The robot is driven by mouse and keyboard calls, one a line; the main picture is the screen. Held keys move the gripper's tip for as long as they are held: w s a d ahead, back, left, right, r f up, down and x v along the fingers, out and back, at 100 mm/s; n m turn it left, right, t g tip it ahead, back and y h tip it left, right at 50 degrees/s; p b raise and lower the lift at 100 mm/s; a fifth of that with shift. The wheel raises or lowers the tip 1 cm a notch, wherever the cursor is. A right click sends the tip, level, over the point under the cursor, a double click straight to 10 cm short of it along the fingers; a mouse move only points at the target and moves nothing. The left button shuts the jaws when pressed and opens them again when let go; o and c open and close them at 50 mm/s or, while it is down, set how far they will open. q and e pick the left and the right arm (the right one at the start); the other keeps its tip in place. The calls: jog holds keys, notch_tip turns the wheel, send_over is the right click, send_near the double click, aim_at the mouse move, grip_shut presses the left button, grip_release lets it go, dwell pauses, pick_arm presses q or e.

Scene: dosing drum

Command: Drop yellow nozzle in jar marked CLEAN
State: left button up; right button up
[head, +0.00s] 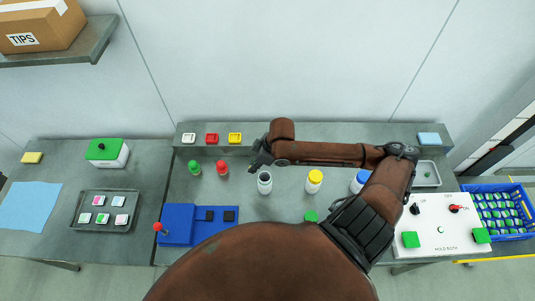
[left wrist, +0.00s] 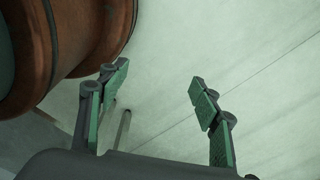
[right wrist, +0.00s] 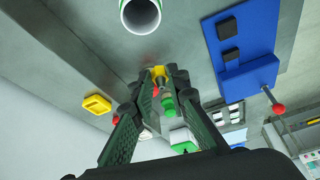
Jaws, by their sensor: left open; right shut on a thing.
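My right gripper (head: 257,162) hangs just left of and above an open white jar (head: 264,183) in the head view. In the right wrist view the gripper (right wrist: 157,82) is shut on the yellow nozzle (right wrist: 158,72), which has a grey metal-like part. The open jar mouth, with a green band, shows at the top of that view (right wrist: 140,13), apart from the nozzle. No lettering on the jar is readable. My left gripper (left wrist: 157,82) is open and empty, facing a pale wall; it is not seen in the head view.
Green-capped (head: 194,167) and red-capped (head: 222,168) bottles stand left of the jar; a yellow-capped one (head: 314,181) and a blue-capped one (head: 360,181) stand right. A blue fixture (head: 178,224) lies front left. White, red and yellow (head: 235,138) small trays sit on the back ledge.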

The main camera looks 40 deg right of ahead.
pick_arm(q)
jog(key=w+r+p, duration=0.3)
jog(key=r, duration=0.2)
pick_arm(e)
jog(key=s+d+r+n, duration=0.2)
jog(key=s+d, duration=0.1)
pick_arm(q)
notch_tip(320, 180, down, 6)
jog(key=s+b, duration=0.1)
jog(key=b, duration=0.4)
jog(key=shift+d+b, duration=0.25)
jog(key=shift+b, duration=0.1)
pick_arm(e)
notch_tip(320, 180, down, 7)
jog(key=shift+s+d+r+y, duration=0.2)
jog(key=shift+d+y, duration=0.1)
jog(key=shift+y, duration=0.1)
pick_arm(q)
jog(key=shift+a+r+p, duration=0.1)
jog(key=shift+r+p, duration=0.4)
jog(key=shift+p, duration=0.05)
jog(key=shift+r+p, duration=0.55)
pick_arm(e)
jog(key=o, duration=0.9)
